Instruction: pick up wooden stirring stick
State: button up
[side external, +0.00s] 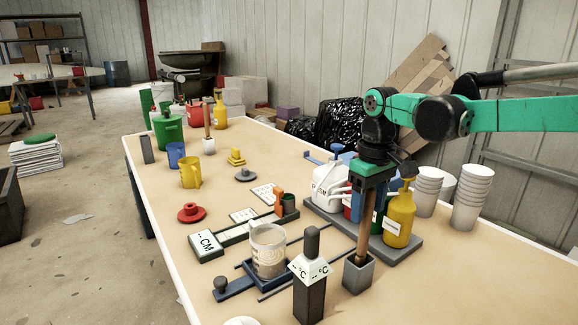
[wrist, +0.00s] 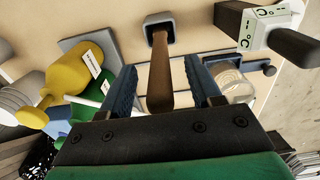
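The wooden stirring stick (side external: 364,238) is brown and stands upright in a small grey square holder (side external: 357,273) near the front of the table. My gripper (side external: 370,195) is above the holder, pointing down, at the upper part of the stick. In the wrist view the stick (wrist: 160,75) lies between the two blue fingers of my gripper (wrist: 159,68), with a visible gap on each side. The gripper is open and holds nothing. The stick's top is hidden by the gripper in the side view.
A grey tray (side external: 412,247) with a yellow pump bottle (side external: 399,220) and other containers stands close behind the gripper. A black-and-white temperature gauge (side external: 310,285) and a clear cup (side external: 268,252) stand left of the holder. Stacked white cups (side external: 470,198) are at right. The front right tabletop is clear.

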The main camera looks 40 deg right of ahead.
grip_shut()
jog(key=shift+r, duration=0.15)
